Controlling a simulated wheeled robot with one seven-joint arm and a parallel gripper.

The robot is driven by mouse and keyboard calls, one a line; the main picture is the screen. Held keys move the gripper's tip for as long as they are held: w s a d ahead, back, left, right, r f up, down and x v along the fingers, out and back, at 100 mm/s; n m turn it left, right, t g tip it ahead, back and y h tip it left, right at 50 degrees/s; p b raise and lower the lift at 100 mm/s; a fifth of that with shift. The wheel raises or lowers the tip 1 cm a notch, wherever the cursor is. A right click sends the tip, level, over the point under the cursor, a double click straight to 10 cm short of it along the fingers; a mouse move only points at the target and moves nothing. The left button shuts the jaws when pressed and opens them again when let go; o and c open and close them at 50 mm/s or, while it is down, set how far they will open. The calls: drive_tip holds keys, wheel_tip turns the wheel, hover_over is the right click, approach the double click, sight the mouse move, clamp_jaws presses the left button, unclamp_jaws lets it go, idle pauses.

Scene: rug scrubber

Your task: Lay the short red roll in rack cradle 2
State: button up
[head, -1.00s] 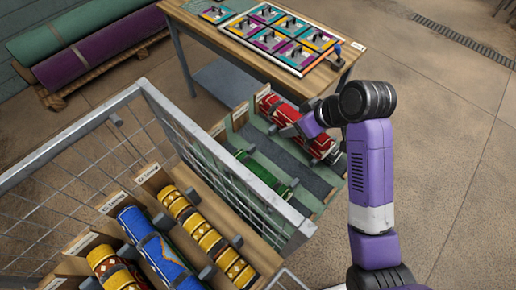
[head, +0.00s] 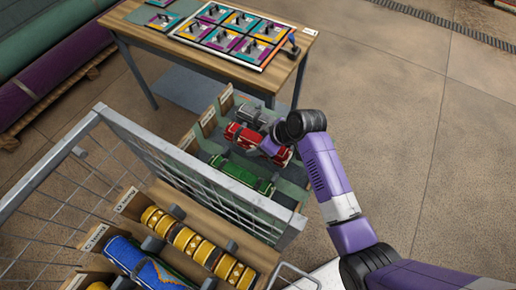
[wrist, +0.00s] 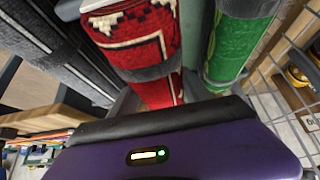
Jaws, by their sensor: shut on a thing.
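The short red roll (head: 245,137), with a white pattern, lies lengthwise between the grey roll (head: 252,113) and the green roll (head: 240,171) at the floor rack (head: 207,121). My gripper (head: 270,145) is shut on the red roll near its right end. In the wrist view the red roll (wrist: 160,50) runs away from my gripper, with the green roll (wrist: 240,40) close beside it on the right and a dark grey roll (wrist: 50,50) on the left. I cannot tell whether the red roll touches the cradle floor. The cradle numbers are unreadable.
A wire-mesh crate (head: 195,170) with yellow (head: 195,245) and blue (head: 140,262) rolls stands in front of the rack. A wooden table (head: 285,62) with coloured tiles stands behind it. Large rolls (head: 50,70) lie at left. The floor at right is open.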

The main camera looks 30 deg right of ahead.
drive_tip(key=shift+f, duration=2)
drive_tip(key=shift+f, duration=0.2)
drive_tip(key=o, duration=1.5)
drive_tip(key=shift+r, duration=0.15)
drive_tip(key=shift+r, duration=0.2)
drive_tip(key=v, duration=1.1)
drive_tip(key=shift+s+d+r, duration=0.15)
drive_tip(key=shift+s+r, duration=0.1)
drive_tip(key=shift+s, duration=0.05)
